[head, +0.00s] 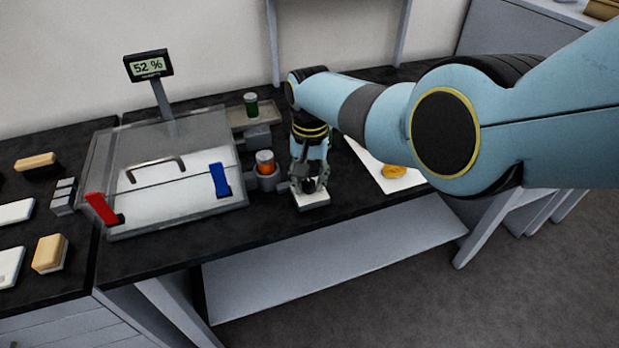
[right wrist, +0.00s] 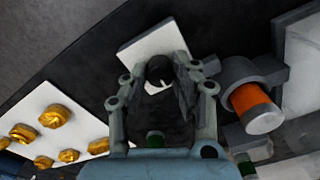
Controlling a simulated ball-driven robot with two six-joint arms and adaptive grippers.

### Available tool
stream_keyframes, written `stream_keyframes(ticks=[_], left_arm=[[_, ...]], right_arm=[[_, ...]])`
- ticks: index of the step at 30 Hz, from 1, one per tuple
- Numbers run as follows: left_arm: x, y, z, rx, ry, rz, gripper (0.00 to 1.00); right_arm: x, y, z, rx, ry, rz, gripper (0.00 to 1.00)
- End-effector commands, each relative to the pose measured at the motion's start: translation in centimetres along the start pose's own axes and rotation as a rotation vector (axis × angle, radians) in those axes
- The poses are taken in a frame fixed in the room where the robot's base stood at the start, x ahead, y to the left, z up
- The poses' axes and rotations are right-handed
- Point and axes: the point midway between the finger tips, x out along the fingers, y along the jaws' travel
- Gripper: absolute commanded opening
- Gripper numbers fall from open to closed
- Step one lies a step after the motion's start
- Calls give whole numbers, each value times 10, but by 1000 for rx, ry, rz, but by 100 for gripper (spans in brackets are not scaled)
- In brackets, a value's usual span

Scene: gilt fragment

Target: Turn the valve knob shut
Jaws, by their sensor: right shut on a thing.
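The valve knob (right wrist: 159,70) is black with a white pointer mark. It stands on a white square plate (right wrist: 150,42) in the right wrist view. In the head view the white plate (head: 311,200) shows at the front of the dark bench, and the knob is mostly hidden by my gripper. My right gripper (head: 309,184) points down over the plate, with its fingers on either side of the knob. It is shut on the knob, as the right wrist view (right wrist: 161,76) also shows. My left gripper is in neither view.
A clear-lidded chamber (head: 120,160) with red (head: 103,208) and blue (head: 220,180) levers stands left of the knob. Its display (head: 148,65) reads 52 %. An orange-banded cylinder (head: 265,163) sits close by in a holder. A white sheet (right wrist: 50,120) with gold pieces lies on the other side.

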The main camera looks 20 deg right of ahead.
Motion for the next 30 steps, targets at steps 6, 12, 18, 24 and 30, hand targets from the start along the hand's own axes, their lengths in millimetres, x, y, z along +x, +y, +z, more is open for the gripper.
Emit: stream_keyframes(ticks=[6, 12, 18, 24, 30], left_arm=[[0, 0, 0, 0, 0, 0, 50], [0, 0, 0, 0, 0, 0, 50], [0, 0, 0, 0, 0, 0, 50], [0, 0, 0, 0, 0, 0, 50], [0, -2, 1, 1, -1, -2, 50]], right_arm=[[-1, -1, -1, -24, 3, -2, 0], [-1, -1, -1, -26, 3, -2, 0], [-1, -1, -1, -26, 3, -2, 33], [-1, 0, -1, -25, 2, -1, 50], [-1, 0, 0, -25, 1, -1, 50]])
